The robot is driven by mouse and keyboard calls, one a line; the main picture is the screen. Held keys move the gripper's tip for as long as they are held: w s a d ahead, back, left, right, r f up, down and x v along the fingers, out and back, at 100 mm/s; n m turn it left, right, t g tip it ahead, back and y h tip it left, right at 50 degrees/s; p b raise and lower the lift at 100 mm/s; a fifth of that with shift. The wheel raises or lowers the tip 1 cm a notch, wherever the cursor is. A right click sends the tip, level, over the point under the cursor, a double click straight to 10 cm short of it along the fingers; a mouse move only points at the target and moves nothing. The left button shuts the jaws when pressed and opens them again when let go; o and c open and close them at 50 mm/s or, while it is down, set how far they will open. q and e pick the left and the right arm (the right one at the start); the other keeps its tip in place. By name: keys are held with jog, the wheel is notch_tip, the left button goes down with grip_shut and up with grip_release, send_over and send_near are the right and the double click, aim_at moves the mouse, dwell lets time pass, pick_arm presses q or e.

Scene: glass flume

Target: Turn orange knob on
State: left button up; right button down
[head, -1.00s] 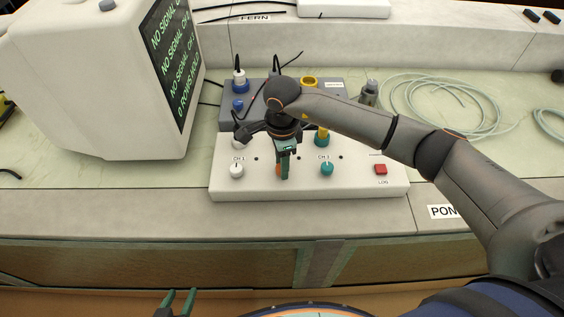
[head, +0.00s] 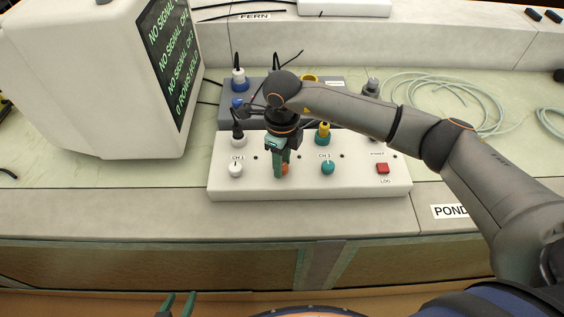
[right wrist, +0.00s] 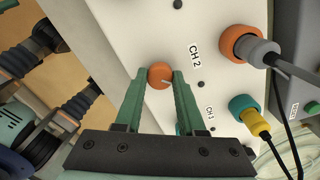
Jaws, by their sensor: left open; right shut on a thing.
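The orange knob (head: 284,169) is on the front of a white control box (head: 235,188), between a white knob (head: 236,170) and a teal knob (head: 328,167). My right gripper (head: 281,168) reaches down in front of it and partly covers it in the head view. In the right wrist view the orange knob (right wrist: 160,75) sits between the two green fingertips of my right gripper (right wrist: 161,78), which is shut on it. A pale pointer line on the knob slants. My left gripper (head: 178,303) is open and empty at the bottom edge, well away from the box.
A red button (head: 383,168) is at the box's right end. Plugs and cables stand behind the knobs, including a yellow one (head: 323,131). A monitor (head: 95,80) reading NO SIGNAL stands at left. Coiled tubing (head: 450,95) lies at right.

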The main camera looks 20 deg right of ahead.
jog(key=m, duration=0.4)
jog(key=shift+m, duration=0.3)
jog(key=m, duration=0.4)
jog(key=shift+m, duration=0.3)
jog(key=c, duration=0.5)
grip_release()
notch_tip(320, 180, up, 13)
jog(key=shift+f+b, duration=0.2)
jog(key=shift+b, duration=0.25)
